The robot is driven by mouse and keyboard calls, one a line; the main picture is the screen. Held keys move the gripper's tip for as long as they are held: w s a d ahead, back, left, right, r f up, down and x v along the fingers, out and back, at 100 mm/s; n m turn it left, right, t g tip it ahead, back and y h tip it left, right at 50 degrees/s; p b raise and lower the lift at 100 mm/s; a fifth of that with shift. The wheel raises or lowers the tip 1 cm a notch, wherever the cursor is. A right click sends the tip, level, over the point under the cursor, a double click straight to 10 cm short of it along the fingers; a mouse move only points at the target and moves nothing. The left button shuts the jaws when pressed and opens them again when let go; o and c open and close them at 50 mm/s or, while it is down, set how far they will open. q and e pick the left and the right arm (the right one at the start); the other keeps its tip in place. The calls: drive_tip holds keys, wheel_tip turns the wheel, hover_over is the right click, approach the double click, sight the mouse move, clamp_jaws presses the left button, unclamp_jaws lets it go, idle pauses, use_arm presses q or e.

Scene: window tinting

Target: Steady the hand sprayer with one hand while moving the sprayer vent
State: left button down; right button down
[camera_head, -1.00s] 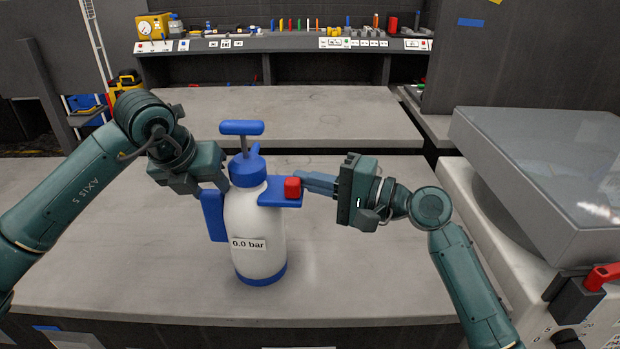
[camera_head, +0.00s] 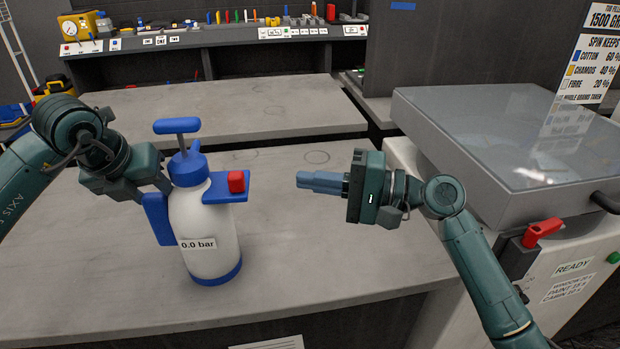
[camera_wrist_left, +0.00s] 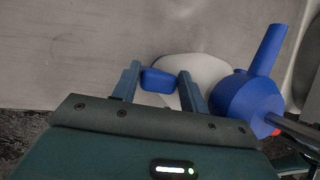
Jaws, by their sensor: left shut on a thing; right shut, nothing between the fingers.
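The hand sprayer (camera_head: 207,235) stands upright on the grey table. It has a white body, blue base, blue pump handle and a label reading 0.0 bar. The red sprayer vent (camera_head: 236,182) sits on the blue ledge at its right side. My left gripper (camera_head: 163,188) is shut on the sprayer's blue side handle (camera_head: 157,215). The left wrist view shows its fingers around that blue part (camera_wrist_left: 158,80) beside the white body. My right gripper (camera_head: 299,179) is shut and empty, to the right of the vent and apart from it.
The grey table (camera_head: 330,260) is clear to the right of the sprayer. A machine with a glassy lid (camera_head: 510,135) and a red lever (camera_head: 541,232) stands at the right. A shelf (camera_head: 215,38) with small tools is at the back.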

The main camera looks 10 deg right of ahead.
use_arm(q)
drive_tip(key=c, duration=0.7)
unclamp_jaws()
drive_tip(key=o, duration=0.7)
